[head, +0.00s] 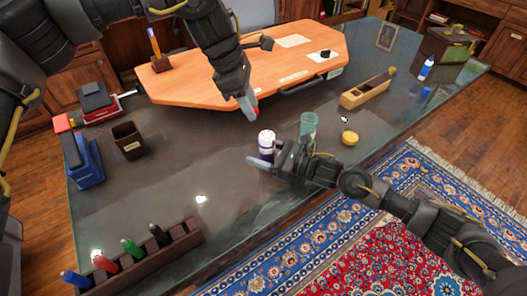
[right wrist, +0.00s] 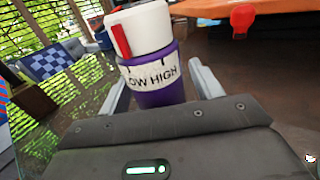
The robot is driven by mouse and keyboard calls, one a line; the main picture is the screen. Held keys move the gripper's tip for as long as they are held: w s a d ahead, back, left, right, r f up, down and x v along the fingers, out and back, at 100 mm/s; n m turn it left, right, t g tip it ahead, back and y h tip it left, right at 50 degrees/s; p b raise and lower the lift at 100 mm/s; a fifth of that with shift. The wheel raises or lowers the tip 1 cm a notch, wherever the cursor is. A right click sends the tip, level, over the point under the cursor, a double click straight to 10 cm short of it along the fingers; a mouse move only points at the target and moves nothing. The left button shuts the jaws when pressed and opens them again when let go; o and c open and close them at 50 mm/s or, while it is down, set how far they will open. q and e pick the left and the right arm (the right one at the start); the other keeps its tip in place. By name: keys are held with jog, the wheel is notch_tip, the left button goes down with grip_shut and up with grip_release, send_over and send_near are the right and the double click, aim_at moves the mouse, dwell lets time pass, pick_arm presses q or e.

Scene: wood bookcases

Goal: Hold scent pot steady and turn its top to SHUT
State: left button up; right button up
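The scent pot (head: 266,146) stands upright on the dark glossy desk, purple with a white top. In the right wrist view the pot (right wrist: 157,92) shows a white band reading "LOW HIGH", the first letter partly hidden, and a red mark on its white top (right wrist: 140,30). No word SHUT is visible. My right gripper (head: 278,155) is open at the pot, one finger on either side; I cannot tell whether either touches it. My left gripper (head: 249,108) hangs above and behind the pot, apart from it; its finger opening is unclear.
A teal cup (head: 308,124) stands close right of the pot, near my right gripper. Further right are a round yellow item (head: 349,138) and a wooden block-like tool (head: 366,92). An orange board (head: 200,84) lies behind.

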jog(key=c, duration=0.9)
pick_arm(q)
jog(key=o, duration=0.4)
jog(key=shift+s+f, duration=0.1)
jog(key=shift+f, duration=0.1)
jog(key=shift+c, duration=0.2)
pick_arm(e)
jog(key=shift+c, duration=0.7)
pick_arm(q)
jog(key=shift+o, duration=0.8)
jog(key=s+a+f+n+g+h, duration=0.1)
jog(key=s+f+n+g+h, duration=0.1)
jog(key=s+f+n+h, duration=0.1)
notch_tip(320, 180, down, 3)
jog(key=s+n, duration=0.1)
jog(key=n, duration=0.2)
jog(key=shift+s+n+g+h, duration=0.15)
jog(key=shift+n+g+h, duration=0.15)
jog(key=shift+n+g, duration=0.1)
pick_arm(e)
jog(key=shift+a, duration=0.1)
pick_arm(q)
jog(key=m+t+h, duration=0.6)
jog(key=m+t, duration=0.8)
jog(key=m, duration=2)
send_near(273, 134)
jog(key=x, duration=0.7)
jog(key=f+x, duration=0.1)
jog(key=x, duration=0.2)
jog(key=shift+w, duration=0.4)
